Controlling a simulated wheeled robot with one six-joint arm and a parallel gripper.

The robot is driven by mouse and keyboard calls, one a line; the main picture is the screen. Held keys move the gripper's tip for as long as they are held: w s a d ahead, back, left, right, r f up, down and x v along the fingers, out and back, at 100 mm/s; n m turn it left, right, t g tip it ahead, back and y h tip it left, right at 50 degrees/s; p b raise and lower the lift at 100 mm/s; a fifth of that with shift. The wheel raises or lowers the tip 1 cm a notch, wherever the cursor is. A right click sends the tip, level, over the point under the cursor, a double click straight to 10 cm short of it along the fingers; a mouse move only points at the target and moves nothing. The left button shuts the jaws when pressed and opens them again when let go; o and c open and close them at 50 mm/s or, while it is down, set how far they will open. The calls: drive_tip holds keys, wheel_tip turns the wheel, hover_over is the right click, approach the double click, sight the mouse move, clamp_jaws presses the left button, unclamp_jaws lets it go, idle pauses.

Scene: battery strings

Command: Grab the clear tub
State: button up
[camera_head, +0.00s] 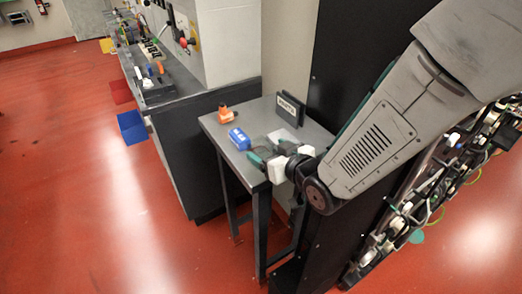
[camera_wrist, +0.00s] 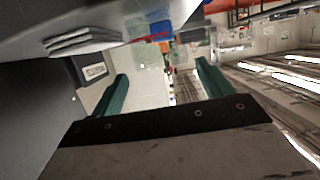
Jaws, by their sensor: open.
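What looks like the clear tub (camera_head: 281,136) is a faint, see-through shape on the small grey table, just beyond my gripper. In the wrist view a pale translucent shape (camera_wrist: 149,55) shows beyond and between the fingers; it may be the same tub, but its outline is hard to make out. My gripper (camera_head: 271,152) is over the front of the table, its dark green fingers apart. The fingers also stand wide apart in the wrist view (camera_wrist: 161,70), with nothing held between them. My wrist hides part of the table's right side.
The small table (camera_head: 222,127) also holds a blue object (camera_head: 239,139), an orange object (camera_head: 227,115) and a dark upright sign (camera_head: 290,108). A tall black panel (camera_head: 345,50) stands to the right. A dark workbench (camera_head: 190,130) is at left. The red floor is open at left.

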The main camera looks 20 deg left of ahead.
sight(255, 143)
drive_tip(key=x, duration=0.7)
drive_tip(key=shift+w+a+f, duration=0.1)
drive_tip(key=shift+a+f, duration=0.05)
drive_tip(key=shift+f, duration=0.2)
drive_tip(key=c, duration=1.1)
